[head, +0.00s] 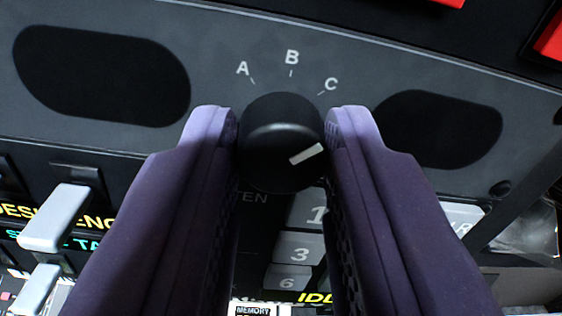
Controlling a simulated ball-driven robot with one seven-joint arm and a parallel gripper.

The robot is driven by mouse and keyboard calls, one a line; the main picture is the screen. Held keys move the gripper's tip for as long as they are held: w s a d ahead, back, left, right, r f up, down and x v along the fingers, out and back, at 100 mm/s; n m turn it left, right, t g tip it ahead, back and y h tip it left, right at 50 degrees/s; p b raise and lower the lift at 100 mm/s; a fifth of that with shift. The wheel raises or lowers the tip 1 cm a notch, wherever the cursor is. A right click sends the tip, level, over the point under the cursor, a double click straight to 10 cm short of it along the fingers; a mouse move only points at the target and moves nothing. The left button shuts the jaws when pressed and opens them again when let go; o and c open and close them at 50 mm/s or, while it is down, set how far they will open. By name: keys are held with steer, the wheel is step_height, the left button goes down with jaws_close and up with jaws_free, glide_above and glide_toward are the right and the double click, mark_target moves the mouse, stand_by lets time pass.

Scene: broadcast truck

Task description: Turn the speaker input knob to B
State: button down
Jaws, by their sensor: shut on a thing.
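The speaker input knob (275,135) is round and black and sits on a dark grey panel in the head view. White letters A, B and C (331,84) with short tick marks arc above it; the B mark (292,57) is at the top. The white pointer line (306,154) on the knob's face lies at its lower right and slants up to the right. My gripper (281,130) has a purple finger on each side of the knob and is shut on it. The fingers hide part of the panel below.
Dark oval recesses flank the knob on the left (100,75) and right (438,128). Numbered grey keys (300,248) lie below, between the fingers. Grey levers (58,215) stand out at the lower left. Red blocks (548,38) show at the upper right.

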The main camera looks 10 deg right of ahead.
steer(key=n+b, duration=0.3)
steer(key=shift+f+n, duration=0.15)
steer(key=shift+n, duration=0.15)
steer(key=shift+n+b, duration=1.5)
steer(key=shift+n, duration=1.1)
steer(key=c, duration=0.9)
jaws_free()
steer(key=shift+o, duration=0.2)
